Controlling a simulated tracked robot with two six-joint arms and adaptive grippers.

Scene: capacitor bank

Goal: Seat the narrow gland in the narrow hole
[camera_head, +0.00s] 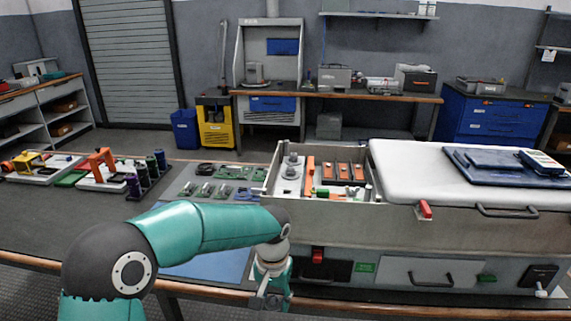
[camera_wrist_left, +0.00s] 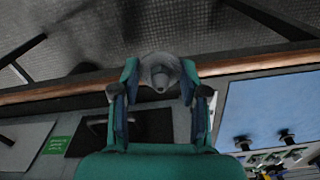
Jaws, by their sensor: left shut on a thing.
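My left gripper (camera_head: 271,296) hangs in front of the long grey cabinet, low at the bench's front edge, in the head view. In the left wrist view its two fingers are shut on a grey, round, tapered piece (camera_wrist_left: 160,72), which looks like a gland. I cannot tell its width from these frames. In the head view, grey fittings (camera_head: 291,162) stand on a pale panel in the cabinet's open left bay. I cannot make out the narrow hole. The held piece is clear of the panel. My right gripper is not in view.
The cabinet's front wall (camera_head: 330,218) stands between my left gripper and the open bay. Green boards (camera_head: 225,190) and dark spools (camera_head: 150,168) lie to the left.

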